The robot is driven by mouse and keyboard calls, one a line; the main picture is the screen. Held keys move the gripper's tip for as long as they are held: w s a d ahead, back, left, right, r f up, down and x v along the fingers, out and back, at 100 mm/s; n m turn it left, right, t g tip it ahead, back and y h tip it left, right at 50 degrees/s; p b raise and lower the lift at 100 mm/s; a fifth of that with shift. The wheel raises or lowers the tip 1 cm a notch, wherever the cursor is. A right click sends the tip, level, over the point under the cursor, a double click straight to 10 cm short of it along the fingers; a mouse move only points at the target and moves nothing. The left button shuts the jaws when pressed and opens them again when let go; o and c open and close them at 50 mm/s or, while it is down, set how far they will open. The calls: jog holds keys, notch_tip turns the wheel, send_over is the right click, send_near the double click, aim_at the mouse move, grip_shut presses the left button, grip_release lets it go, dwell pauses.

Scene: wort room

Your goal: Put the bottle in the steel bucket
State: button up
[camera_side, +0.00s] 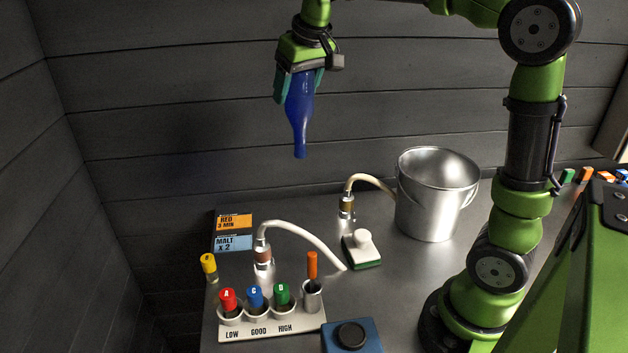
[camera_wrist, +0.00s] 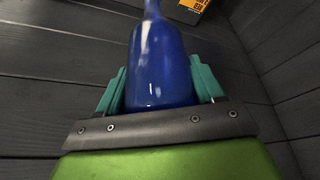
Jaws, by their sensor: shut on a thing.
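The blue bottle (camera_side: 299,108) hangs neck down in my gripper (camera_side: 299,84), high above the table's back left part. The teal fingers are shut on its wide end. In the wrist view the bottle (camera_wrist: 161,62) sits between both fingers of my gripper (camera_wrist: 160,85), with its neck pointing away. The steel bucket (camera_side: 428,205) stands upright on the table at the back, right of and well below the bottle. Its open mouth faces up, and the part of the inside that shows looks empty. The bucket is not in the wrist view.
A rack (camera_side: 270,325) with several coloured-capped tubes stands at the front left. Two hoses with metal fittings (camera_side: 263,262) rise from the table, one reaching beside the bucket. A white-and-green block (camera_side: 361,250) and a blue box (camera_side: 352,337) also stand there. Dark walls lie behind and left.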

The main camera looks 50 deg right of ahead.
jog(key=s+d+m+g+h, duration=0.3)
jog(key=s+d+m+g, duration=0.3)
jog(key=s+d+m, duration=1.55)
jog(key=s+f+n, duration=0.1)
jog(key=f, duration=0.9)
jog(key=s+f+n, duration=0.1)
jog(key=s+f, duration=0.1)
jog(key=f, duration=0.8)
jog(key=shift+s+d+f, duration=0.15)
jog(key=shift+s+f, duration=0.1)
jog(key=shift+s, duration=0.05)
jog(key=shift+f+n, duration=0.15)
jog(key=shift+n, duration=0.1)
jog(key=o, duration=1.2)
